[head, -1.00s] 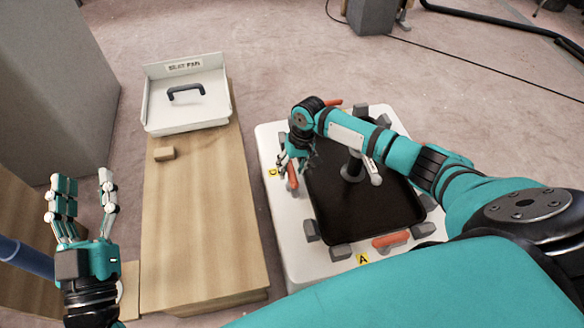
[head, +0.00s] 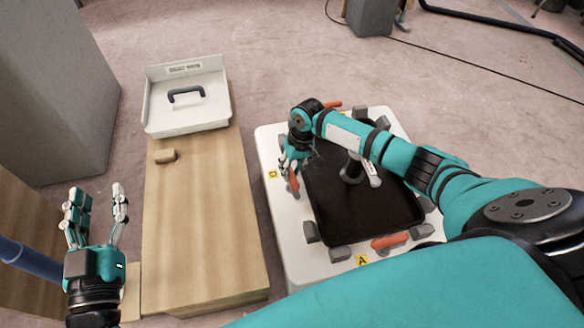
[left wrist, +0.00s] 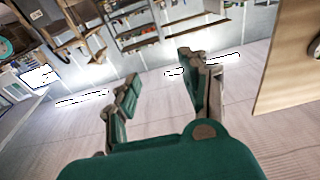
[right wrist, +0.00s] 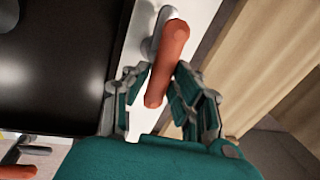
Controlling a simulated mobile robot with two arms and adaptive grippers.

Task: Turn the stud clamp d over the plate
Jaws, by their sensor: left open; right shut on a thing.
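The stud clamp d (head: 294,184) has an orange handle and stands at the left edge of the black plate (head: 365,215), beside a small yellow label. My right gripper (head: 289,165) is shut on this handle. In the right wrist view its fingers (right wrist: 155,88) lie on both sides of the orange handle (right wrist: 168,60), which is joined to a grey pivot on the white base. The plate's edge (right wrist: 122,50) is to the left of the handle there. My left gripper (head: 92,212) is open and empty, left of the wooden bench.
Other orange clamp handles sit at the plate's front (head: 390,241) and back (head: 333,104). Grey blocks surround the plate on the white base (head: 285,225). A post stands mid-plate. The wooden bench (head: 200,220) carries a white tray (head: 155,103) and a small wooden block (head: 165,156).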

